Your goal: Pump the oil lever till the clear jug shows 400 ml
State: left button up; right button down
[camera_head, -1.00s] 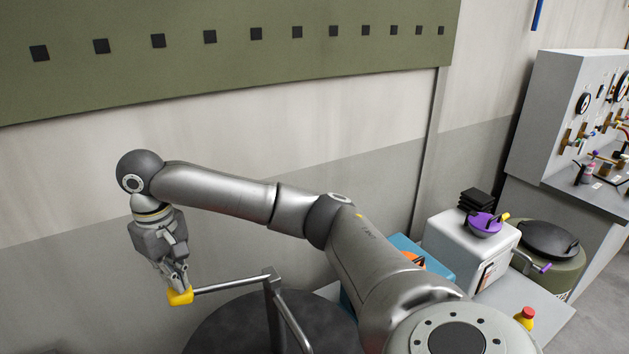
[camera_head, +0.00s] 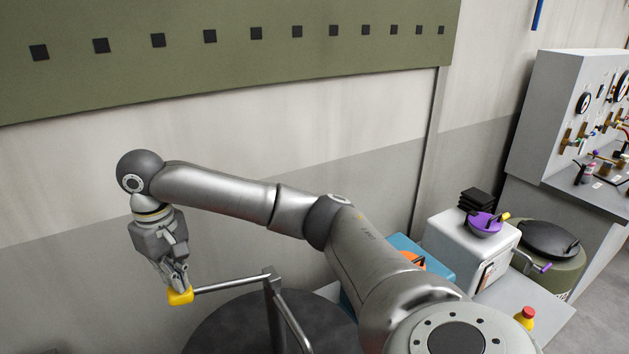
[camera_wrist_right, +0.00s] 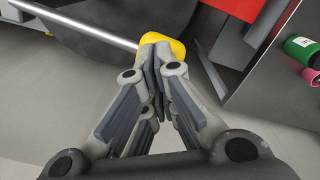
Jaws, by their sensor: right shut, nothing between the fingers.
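The oil lever is a grey bar (camera_head: 232,285) with a yellow knob (camera_head: 180,297) at its left end; it joins an upright post (camera_head: 275,300) on a dark round drum (camera_head: 225,325). My right gripper (camera_head: 178,282) reaches down to the knob from above. In the right wrist view its fingertips (camera_wrist_right: 156,62) are shut, right at the yellow knob (camera_wrist_right: 165,44), with nothing between them. Whether the fingers touch the knob is hard to tell. The clear jug is not visible in either view. My left gripper is out of view.
A wall with a green panel (camera_head: 200,60) stands behind.

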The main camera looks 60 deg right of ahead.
aim_at(182, 299)
jog(key=shift+f+b, duration=0.35)
jog(key=shift+f, duration=2.9)
jog(key=shift+r+p, duration=0.5)
jog(key=shift+r, duration=3.3)
jog(key=shift+r, duration=2.5)
jog(key=shift+s+f, duration=0.1)
